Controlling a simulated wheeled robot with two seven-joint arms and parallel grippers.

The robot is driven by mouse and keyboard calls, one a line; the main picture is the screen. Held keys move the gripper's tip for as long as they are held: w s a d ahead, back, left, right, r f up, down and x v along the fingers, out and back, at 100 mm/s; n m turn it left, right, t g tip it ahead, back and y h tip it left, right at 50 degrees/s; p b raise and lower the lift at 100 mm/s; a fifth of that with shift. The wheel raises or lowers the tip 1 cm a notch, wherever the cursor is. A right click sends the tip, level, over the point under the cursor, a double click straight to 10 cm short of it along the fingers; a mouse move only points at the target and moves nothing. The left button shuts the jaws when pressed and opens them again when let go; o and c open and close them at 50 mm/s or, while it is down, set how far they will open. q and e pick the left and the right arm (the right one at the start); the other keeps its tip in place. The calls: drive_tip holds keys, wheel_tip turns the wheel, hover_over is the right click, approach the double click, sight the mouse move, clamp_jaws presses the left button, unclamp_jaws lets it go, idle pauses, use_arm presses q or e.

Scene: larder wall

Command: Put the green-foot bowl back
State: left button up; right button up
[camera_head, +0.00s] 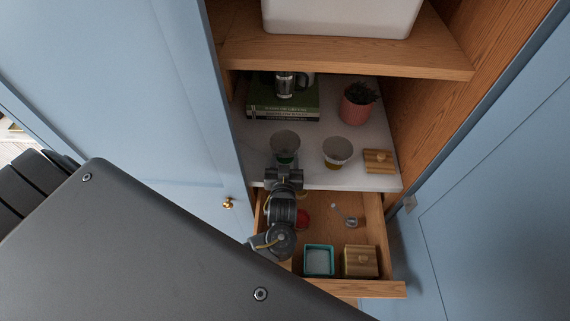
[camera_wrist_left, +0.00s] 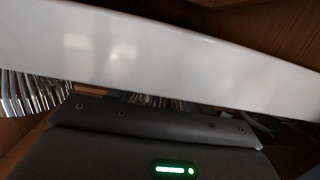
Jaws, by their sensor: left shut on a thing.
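The green-foot bowl (camera_head: 285,141) is a grey bowl with a green foot, upright at the front left of the pale shelf in the head view. My left gripper (camera_head: 285,166) is shut on it low down, from the front. The jaws partly hide the foot, and I cannot tell whether it touches the shelf. In the left wrist view a pale smooth surface (camera_wrist_left: 150,45) crosses the top, too close to identify. My right gripper is not in view.
A similar bowl with a yellowish foot (camera_head: 337,150) stands to the right, beside a wooden block (camera_head: 378,161). Books (camera_head: 283,108) and a potted plant (camera_head: 358,104) stand behind. Below, an open drawer (camera_head: 372,290) holds a teal box (camera_head: 319,260) and a wooden box (camera_head: 361,262).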

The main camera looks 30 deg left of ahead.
use_arm(q)
drive_tip(key=shift+r, duration=0.15)
drive_tip(key=shift+f, duration=0.2)
drive_tip(key=o, duration=1)
drive_tip(key=shift+f, duration=0.1)
drive_tip(key=o, duration=0.5)
